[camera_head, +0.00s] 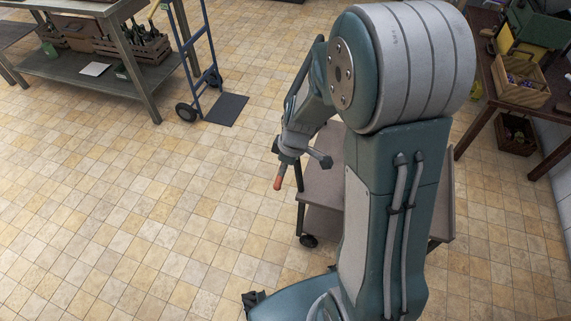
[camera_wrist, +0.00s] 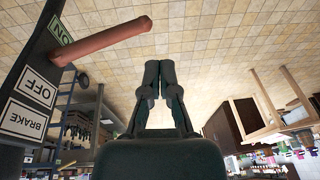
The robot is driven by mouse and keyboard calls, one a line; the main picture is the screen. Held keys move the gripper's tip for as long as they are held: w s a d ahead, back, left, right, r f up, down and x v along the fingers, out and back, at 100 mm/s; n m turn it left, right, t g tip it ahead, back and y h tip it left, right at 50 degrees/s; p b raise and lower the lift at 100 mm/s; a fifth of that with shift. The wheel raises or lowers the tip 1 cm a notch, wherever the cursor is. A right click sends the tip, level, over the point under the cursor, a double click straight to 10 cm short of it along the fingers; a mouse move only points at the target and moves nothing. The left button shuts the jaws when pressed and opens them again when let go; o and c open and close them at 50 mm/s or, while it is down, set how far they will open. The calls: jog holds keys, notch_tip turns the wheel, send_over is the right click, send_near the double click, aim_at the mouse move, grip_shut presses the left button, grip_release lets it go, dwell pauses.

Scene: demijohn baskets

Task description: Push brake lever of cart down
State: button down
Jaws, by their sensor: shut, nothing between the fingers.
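The cart (camera_head: 325,195) stands beyond my arm in the head view, partly hidden by it. A reddish-orange brake lever (camera_wrist: 102,41) shows at upper left in the wrist view, jutting from a dark post with BRAKE, OFF and ON labels (camera_wrist: 27,118), seen upside down. Its base lies near the ON label. In the head view the lever's orange end (camera_head: 278,183) shows beside the cart's left side, just below my wrist. My gripper (camera_wrist: 152,65) is shut and empty, its fingertips to the right of the lever in the wrist view with a gap between them.
A metal table (camera_head: 100,75) with bottle crates stands at upper left. A blue hand truck (camera_head: 205,80) stands beside it. A wooden table (camera_head: 510,100) with crates is at upper right. Tiled floor left of the cart is clear.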

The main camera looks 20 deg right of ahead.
jog(key=shift+s+a+r, duration=0.1)
jog(key=shift+s+r, duration=0.25)
jog(key=shift+r, duration=0.4)
jog(key=shift+s+a+r, duration=0.1)
jog(key=shift+s+r, duration=0.2)
jog(key=shift+r, duration=0.4)
jog(key=shift+s+a+r, duration=0.1)
jog(key=shift+s+r, duration=0.25)
jog(key=shift+r, duration=0.4)
jog(key=s+r+m+t+h, duration=0.1)
jog(key=s+r+m+t, duration=0.1)
jog(key=s+r+m, duration=0.3)
jog(key=s+d+r+m+t+h, duration=0.1)
jog(key=s+r+m+t, duration=0.2)
jog(key=s+r, duration=0.6)
notch_tip(320, 180, up, 4)
jog(key=m, duration=0.2)
jog(key=shift+d+m+h, duration=0.25)
jog(key=shift+m+h, duration=0.05)
